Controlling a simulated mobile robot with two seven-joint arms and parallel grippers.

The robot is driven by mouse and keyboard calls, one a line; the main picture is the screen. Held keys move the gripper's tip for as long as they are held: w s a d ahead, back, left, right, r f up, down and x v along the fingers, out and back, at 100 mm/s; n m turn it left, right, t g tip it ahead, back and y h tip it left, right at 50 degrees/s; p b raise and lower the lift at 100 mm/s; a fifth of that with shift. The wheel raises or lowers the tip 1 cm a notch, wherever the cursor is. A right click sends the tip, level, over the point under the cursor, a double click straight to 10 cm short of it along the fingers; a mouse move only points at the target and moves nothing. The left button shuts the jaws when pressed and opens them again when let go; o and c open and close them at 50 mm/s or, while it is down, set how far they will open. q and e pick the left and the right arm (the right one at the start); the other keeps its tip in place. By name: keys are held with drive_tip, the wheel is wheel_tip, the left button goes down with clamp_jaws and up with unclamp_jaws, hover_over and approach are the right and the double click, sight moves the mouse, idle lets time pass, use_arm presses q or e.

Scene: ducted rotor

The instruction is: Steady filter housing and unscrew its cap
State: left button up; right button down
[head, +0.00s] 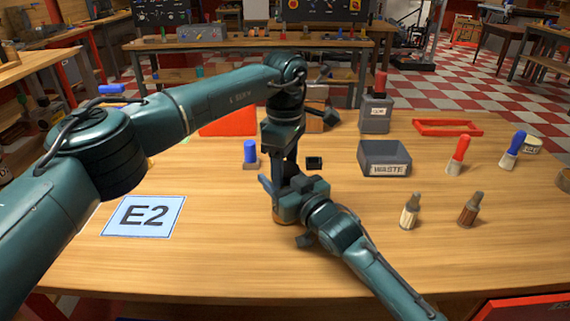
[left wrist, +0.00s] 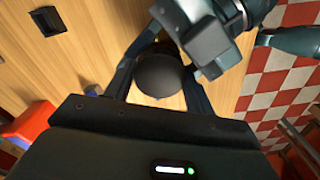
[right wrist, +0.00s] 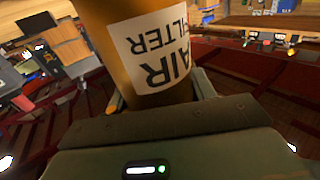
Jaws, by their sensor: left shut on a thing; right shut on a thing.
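The filter housing (right wrist: 140,25) is an amber cylinder with a white label reading AIR FILTER, upside down in the right wrist view. My right gripper (right wrist: 160,95) is shut around it. In the head view my right gripper (head: 290,197) comes in from the lower right and hides most of the housing. The cap (left wrist: 160,75) is dark and round, seen from above in the left wrist view. My left gripper (left wrist: 160,85) has its fingers on both sides of it. In the head view my left gripper (head: 289,165) points down just above the right one.
A blue-topped piece (head: 250,153) is at the left. Several brushes and handled tools stand at the right.

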use_arm(q)
drive_tip(key=o, duration=1.1)
drive_tip(key=shift+r, duration=0.1)
